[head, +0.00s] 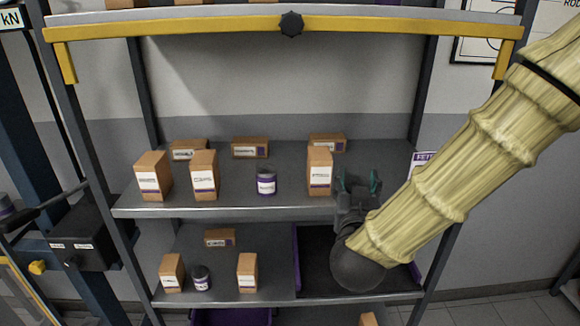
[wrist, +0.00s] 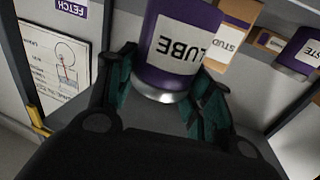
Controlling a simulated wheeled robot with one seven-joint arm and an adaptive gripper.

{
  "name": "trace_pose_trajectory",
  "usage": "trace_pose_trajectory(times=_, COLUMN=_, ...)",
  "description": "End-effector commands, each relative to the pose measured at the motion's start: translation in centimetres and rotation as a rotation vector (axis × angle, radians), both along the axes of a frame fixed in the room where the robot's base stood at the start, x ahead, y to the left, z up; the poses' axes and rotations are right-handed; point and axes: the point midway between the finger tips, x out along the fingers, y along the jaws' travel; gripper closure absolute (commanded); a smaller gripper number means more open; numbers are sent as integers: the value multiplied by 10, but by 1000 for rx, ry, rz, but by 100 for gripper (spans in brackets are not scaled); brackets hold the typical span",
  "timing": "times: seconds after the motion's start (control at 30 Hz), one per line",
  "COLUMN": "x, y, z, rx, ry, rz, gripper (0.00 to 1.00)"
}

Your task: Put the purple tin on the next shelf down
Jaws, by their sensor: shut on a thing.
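A purple tin with a white label reading LUBE (wrist: 172,45) sits between the teal fingers of my gripper (wrist: 160,92) in the wrist view. My gripper is shut on it. In the head view my gripper (head: 358,184) is at the right end of the middle shelf (head: 225,205), beside a tall box; the held tin is hidden there. Another purple tin with a white label (head: 266,181) stands mid-shelf and also shows at the wrist view's right (wrist: 305,50). The shelf below (head: 270,299) carries a small dark tin (head: 201,278) at its left.
The tall box (head: 320,172) is close left of my gripper. Several other cardboard boxes stand on both shelves. A purple-edged dark tray (head: 297,262) takes the lower shelf's right side. A dark upright (head: 437,250) and FETCH sign (head: 425,157) are at the right.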

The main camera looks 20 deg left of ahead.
Motion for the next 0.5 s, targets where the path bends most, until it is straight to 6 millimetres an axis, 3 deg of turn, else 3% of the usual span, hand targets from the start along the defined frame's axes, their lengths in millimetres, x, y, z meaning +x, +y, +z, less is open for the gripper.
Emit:
trace_pose_trajectory(times=0.27, x=-4, y=7, z=13, rx=-7, ry=-3, rz=-8, gripper=83)
trace_pose_trajectory(times=0.5, x=37, y=-1, z=12, rx=-4, ry=-1, rz=-10, gripper=83)
